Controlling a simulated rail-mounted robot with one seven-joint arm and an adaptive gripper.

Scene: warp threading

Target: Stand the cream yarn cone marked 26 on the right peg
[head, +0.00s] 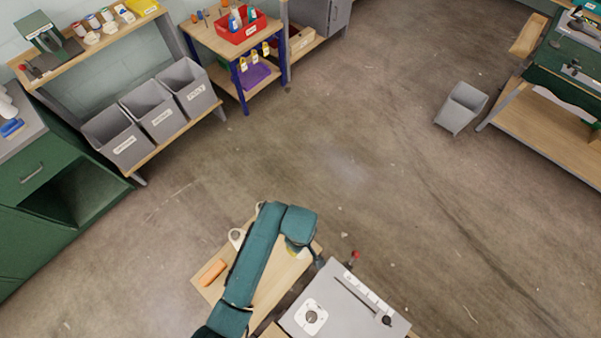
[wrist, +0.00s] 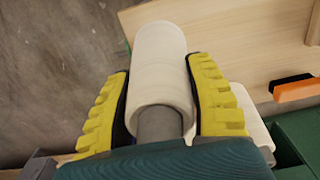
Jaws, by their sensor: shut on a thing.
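In the wrist view my gripper (wrist: 165,95) has its two yellow ribbed fingers closed on the sides of a cream yarn cone (wrist: 160,55). A grey core (wrist: 160,125) shows at the cone's near end. No number is visible on it, so I cannot read its mark. In the head view my teal arm reaches over a wooden board and hides most of the gripper and the cone. A cream rounded piece (head: 237,237) is at the board's left edge. I cannot make out the right peg in either view.
The wooden board (head: 219,290) carries an orange piece (head: 213,272), also in the wrist view (wrist: 297,91). A grey panel box (head: 350,302) with a red knob (head: 355,255) stands right of it. Grey bins (head: 150,108) and a shelf are at upper left. The floor between is clear.

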